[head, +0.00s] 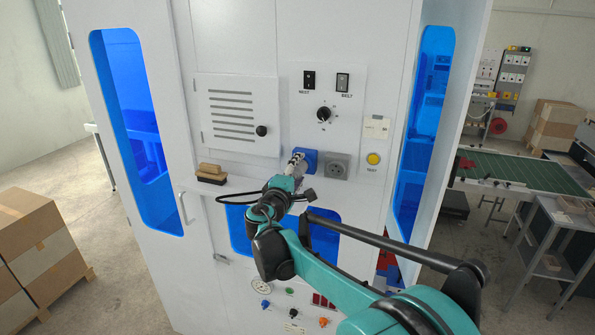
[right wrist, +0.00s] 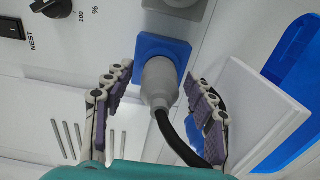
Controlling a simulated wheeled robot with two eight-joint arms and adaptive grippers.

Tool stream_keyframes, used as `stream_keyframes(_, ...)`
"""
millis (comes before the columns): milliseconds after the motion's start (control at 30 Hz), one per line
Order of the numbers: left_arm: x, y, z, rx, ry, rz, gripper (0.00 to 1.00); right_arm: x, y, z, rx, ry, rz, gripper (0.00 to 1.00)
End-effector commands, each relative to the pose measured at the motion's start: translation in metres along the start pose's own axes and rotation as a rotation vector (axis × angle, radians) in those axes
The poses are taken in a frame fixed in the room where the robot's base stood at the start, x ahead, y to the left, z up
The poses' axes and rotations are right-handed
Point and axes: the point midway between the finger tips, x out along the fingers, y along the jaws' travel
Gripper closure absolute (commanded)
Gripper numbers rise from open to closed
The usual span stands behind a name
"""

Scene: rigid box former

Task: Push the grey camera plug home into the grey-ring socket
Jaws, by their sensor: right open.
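The grey camera plug (right wrist: 160,85) has its front end at the blue square socket (right wrist: 178,52); I cannot tell how deep it sits. Its black cable (right wrist: 176,135) runs back between my fingers. My right gripper (right wrist: 160,88) is open, one finger on each side of the plug, with gaps visible. In the head view my right gripper (head: 297,165) is in front of the blue socket (head: 311,158) and mostly hides the plug. The grey socket (head: 336,166) is just right of the blue one; its edge shows at the top of the right wrist view (right wrist: 178,8). My left gripper is out of view.
A vented door with a black knob (head: 262,131) is left of the sockets. A wooden brush (head: 211,173) lies on a narrow ledge at left. A yellow button (head: 373,159) is to the right, and a black dial (head: 324,114) above. A black cable (head: 236,198) loops left of my wrist.

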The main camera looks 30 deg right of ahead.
Motion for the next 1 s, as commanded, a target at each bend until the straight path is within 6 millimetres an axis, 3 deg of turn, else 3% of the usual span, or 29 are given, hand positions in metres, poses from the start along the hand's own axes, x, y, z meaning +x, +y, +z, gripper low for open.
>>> stream_keyframes(667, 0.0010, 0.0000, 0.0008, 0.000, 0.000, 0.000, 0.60, 0.0000, 0.0002, 0.0000, 0.000, 0.000, 0.000, 0.44)
stream_keyframes(900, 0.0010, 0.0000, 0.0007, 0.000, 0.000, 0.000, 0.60, 0.0000, 0.0002, 0.0000, 0.000, 0.000, 0.000, 1.00)
stream_keyframes(1000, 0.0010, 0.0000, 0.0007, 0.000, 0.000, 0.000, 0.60, -0.0001, 0.0004, 0.0000, 0.000, 0.000, 0.000, 1.00)
